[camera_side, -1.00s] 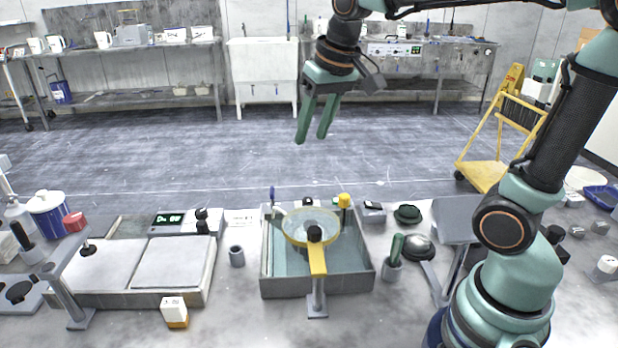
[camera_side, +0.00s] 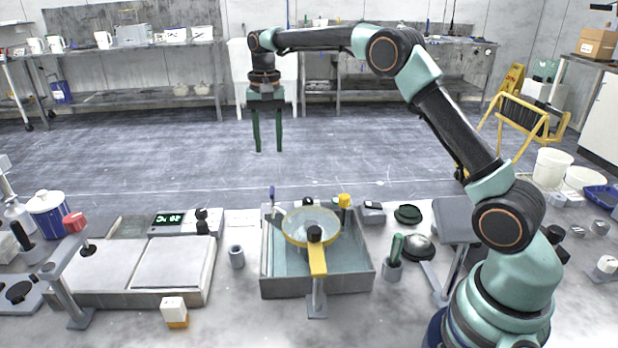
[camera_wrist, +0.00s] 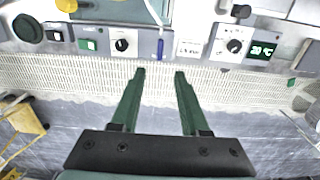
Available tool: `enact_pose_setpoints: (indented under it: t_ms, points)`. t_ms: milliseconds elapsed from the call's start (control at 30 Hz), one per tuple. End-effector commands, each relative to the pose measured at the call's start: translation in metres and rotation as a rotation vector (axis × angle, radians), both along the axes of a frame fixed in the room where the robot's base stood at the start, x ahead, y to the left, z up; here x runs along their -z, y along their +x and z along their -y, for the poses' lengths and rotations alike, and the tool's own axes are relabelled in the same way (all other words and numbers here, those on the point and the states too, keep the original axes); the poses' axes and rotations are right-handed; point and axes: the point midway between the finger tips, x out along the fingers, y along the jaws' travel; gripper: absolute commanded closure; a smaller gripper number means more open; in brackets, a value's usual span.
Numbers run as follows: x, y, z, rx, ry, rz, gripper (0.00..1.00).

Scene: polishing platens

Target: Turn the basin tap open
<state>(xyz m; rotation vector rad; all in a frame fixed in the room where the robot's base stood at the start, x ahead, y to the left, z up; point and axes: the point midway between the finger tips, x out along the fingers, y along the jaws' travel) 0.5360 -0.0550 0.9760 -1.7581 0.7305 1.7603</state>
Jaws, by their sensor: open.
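The grey basin (camera_side: 268,285) stands on the bench in the middle of the side view, with a round yellow-rimmed dish (camera_side: 310,228) over it. A slim upright blue handle (camera_side: 271,194) stands at its back left corner, and a yellow knob (camera_side: 344,200) at its back right. Which of these is the tap I cannot tell. My gripper (camera_side: 268,150) is open and empty, fingers pointing down, well above and behind the blue handle. In the wrist view my gripper (camera_wrist: 160,72) points toward the blue handle (camera_wrist: 160,46), apart from it.
A digital display (camera_side: 168,219) and two pale plates (camera_side: 172,262) lie left of the basin. A grey cup (camera_side: 237,256) sits between them. Right of the basin stands a green-handled tool (camera_side: 396,248).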

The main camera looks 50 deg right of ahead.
Motion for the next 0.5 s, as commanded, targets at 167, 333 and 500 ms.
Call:
enact_pose_setpoints:
  t_ms: [167,333,500]
  points:
    - [0.02,-0.001,0.0,0.0,0.001,-0.004,0.55]
    - [0.053,-0.001,0.0,-0.001,0.0,-0.004,0.55]
    - [0.084,-0.001,0.0,-0.001,0.001,-0.004,0.55]
